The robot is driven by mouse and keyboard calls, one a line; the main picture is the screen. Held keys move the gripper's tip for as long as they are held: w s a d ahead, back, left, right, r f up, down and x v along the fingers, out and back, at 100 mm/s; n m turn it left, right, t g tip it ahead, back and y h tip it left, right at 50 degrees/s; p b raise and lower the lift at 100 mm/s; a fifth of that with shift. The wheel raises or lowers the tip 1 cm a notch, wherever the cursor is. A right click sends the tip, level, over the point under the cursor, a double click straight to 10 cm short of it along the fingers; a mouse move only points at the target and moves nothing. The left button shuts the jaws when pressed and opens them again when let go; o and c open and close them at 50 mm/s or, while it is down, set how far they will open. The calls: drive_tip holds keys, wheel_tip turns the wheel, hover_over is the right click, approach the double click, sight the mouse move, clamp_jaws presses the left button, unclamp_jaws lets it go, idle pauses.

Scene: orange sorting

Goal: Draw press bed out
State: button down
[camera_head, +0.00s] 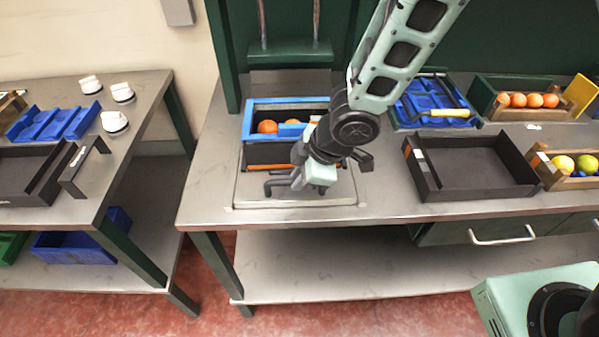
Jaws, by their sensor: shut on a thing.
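The press bed (245,192) is a flat grey plate on the bench, below two upright rods at the back. A dark crate with a blue rim (262,104) stands on it and holds oranges (267,126). My gripper (294,186) is low over the front part of the bed, just in front of the crate. It is shut on a dark handle (272,186) at the bed's front. My wrist hides most of the grip and the crate's right front corner.
Right of the bed are an empty black tray (478,192), a blue tray (430,106) with a yellow-handled tool (436,113), and wooden fruit crates (510,114). A drawer handle (502,238) juts from the bench front. A second bench (120,165) stands left, across a gap.

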drive_tip(key=shift+s+b, duration=0.35)
drive_tip(key=shift+s, duration=1.05)
drive_tip(key=c, duration=1.4)
unclamp_jaws()
drive_tip(key=shift+s, duration=0.1)
drive_tip(key=shift+r, duration=0.1)
drive_tip(key=shift+r, duration=0.2)
drive_tip(key=p+v, duration=0.9)
drive_tip(key=v, duration=0.7)
drive_tip(key=shift+d+r+p, duration=0.25)
drive_tip(key=shift+r+p, duration=0.05)
drive_tip(key=shift+r, duration=0.05)
